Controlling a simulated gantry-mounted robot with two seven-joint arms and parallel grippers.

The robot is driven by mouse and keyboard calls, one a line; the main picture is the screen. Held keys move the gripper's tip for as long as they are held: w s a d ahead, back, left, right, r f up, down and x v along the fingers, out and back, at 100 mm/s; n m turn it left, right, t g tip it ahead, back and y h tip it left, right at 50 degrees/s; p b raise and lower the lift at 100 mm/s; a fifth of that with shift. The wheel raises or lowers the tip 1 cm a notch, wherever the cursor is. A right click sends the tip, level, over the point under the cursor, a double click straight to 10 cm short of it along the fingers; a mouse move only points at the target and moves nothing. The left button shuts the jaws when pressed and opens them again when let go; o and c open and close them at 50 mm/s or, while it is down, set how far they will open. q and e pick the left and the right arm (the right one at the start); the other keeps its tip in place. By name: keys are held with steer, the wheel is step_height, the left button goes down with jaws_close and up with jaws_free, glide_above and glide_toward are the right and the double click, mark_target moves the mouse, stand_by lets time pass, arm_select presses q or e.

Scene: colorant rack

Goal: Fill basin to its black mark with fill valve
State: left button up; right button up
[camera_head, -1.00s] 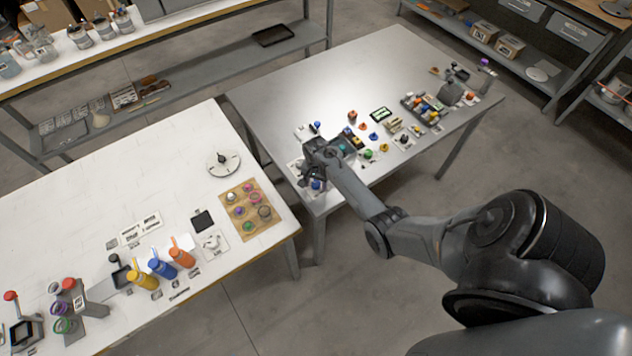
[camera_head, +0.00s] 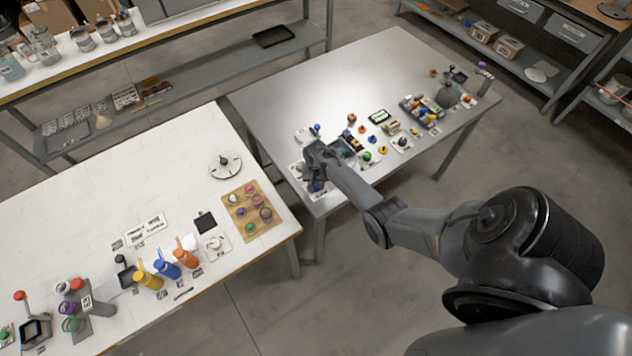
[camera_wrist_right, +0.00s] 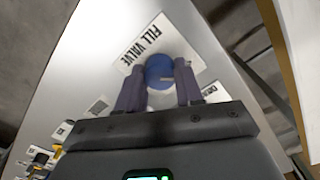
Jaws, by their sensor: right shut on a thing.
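The fill valve has a round blue knob (camera_wrist_right: 158,72) beside a printed FILL VALVE label (camera_wrist_right: 148,42) in the right wrist view. My right gripper (camera_wrist_right: 159,84) is shut on the blue knob, one finger on each side of it. In the head view my right gripper (camera_head: 314,182) is at the near left corner of the grey table and hides most of the valve. A dark basin-like part (camera_head: 345,150) shows beside my wrist, partly covered; I cannot make out its black mark or its level. My left gripper is not in view.
A partly cut-off DRAIN label (camera_wrist_right: 212,92) lies beside the right finger. Small coloured parts, including a green knob (camera_head: 367,156), crowd the grey table (camera_head: 320,85) along its near side. Its far part is clear. A white table (camera_head: 110,190) with bottles stands at left.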

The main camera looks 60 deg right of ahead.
mark_target(317, 185)
steer(key=o, duration=0.9)
steer(key=shift+o, duration=0.7)
steer(key=shift+r, duration=0.6)
step_height(317, 185, up, 8)
steer(key=shift+f+p, duration=0.1)
steer(key=shift+p, duration=0.85)
steer(key=shift+r, duration=0.9)
steer(key=shift+s, duration=0.15)
